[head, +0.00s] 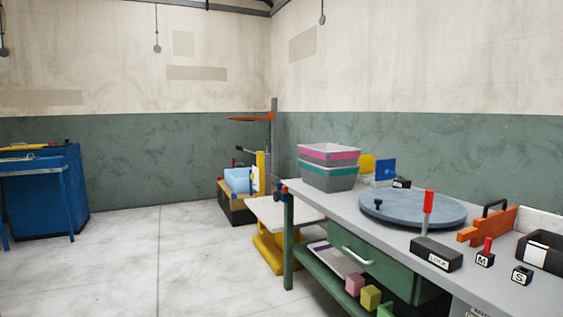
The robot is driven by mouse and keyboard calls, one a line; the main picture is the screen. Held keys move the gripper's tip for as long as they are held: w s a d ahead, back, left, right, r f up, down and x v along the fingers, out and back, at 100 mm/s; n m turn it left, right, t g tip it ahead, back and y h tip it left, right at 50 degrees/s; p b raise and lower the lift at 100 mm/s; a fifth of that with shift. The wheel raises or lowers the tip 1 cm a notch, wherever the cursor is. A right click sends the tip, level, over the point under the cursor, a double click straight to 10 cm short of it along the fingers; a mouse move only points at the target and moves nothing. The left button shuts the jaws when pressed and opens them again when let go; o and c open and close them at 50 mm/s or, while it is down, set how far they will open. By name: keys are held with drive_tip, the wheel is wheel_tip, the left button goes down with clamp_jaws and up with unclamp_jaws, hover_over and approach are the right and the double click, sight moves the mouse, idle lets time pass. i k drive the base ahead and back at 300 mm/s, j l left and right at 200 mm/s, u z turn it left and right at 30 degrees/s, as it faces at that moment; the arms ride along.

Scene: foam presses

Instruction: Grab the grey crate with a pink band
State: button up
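The grey crate with a pink band (329,155) sits on top of a similar grey crate with a teal band (327,174). The two are stacked upright at the far left end of the grey workbench (395,200). The top crate's inside is barely visible from here. My gripper is not in view.
On the bench are a blue round turntable (412,207), a "LOCK" block with a red lever (435,252), orange clamp parts (488,228) and small labelled blocks. A yellow-based cart (275,250) stands left of the bench. A blue machine (45,190) stands far left. The floor (130,260) between is clear.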

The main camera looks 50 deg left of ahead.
sight(328, 156)
drive_tip(key=u, duration=1.5)
drive_tip(key=i+j+u, duration=0.2)
drive_tip(key=i, duration=1.35)
drive_tip(key=l, duration=0.1)
